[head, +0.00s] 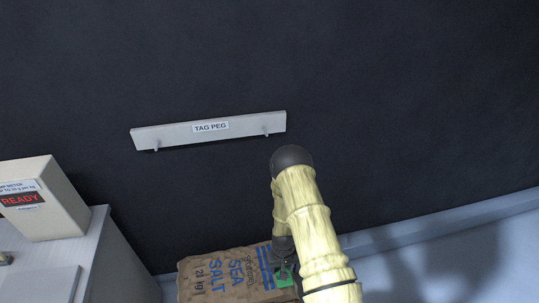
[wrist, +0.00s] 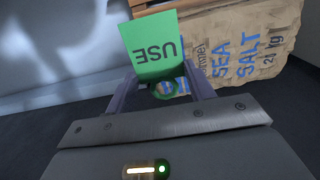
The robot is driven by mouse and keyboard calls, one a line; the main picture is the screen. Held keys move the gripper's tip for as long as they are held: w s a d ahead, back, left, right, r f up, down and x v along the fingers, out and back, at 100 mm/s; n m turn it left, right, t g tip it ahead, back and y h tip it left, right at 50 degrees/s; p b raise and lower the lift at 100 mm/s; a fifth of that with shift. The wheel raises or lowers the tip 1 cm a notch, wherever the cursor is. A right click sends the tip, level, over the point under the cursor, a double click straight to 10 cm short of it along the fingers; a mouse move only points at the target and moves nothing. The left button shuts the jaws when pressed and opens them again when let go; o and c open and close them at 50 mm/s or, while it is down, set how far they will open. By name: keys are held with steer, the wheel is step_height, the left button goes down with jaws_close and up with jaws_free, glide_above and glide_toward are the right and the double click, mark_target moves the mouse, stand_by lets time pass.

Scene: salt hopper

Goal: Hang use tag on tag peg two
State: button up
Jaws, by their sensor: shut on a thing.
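The green use tag (wrist: 150,58) is between the fingers of my gripper (wrist: 163,84) in the wrist view, with its word upside down. My gripper is shut on the tag near its round ring end. In the head view my gripper (head: 284,262) is partly hidden by my arm, and a bit of the green tag (head: 283,278) shows below it. The white tag peg board (head: 170,135) is on the dark wall, above and left of my gripper. It has a left peg (head: 156,149) and a right peg (head: 267,131); no number is readable on either.
A brown sea salt sack (head: 215,278) lies below the board, behind the tag in the wrist view. A cabinet (head: 110,255) with a beige meter (head: 45,198) reading READY stands at left. The wall around the board is clear.

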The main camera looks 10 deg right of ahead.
steer(key=shift+r, duration=0.1)
steer(key=w+r+m+t, duration=0.1)
steer(key=w+r+t, duration=0.8)
steer(key=w+r, duration=0.55)
step_height(320, 180, up, 25)
steer(key=w+m+t, duration=0.1)
steer(key=t, duration=0.7)
steer(key=shift+a+f+t+p, duration=0.2)
steer(key=shift+a+t+p, duration=0.1)
steer(key=shift+a+p, duration=0.1)
steer(key=shift+w, duration=0.1)
steer(key=w+f, duration=0.1)
steer(key=w, duration=0.8)
steer(key=shift+w+f, duration=0.35)
steer(key=shift+f, duration=0.05)
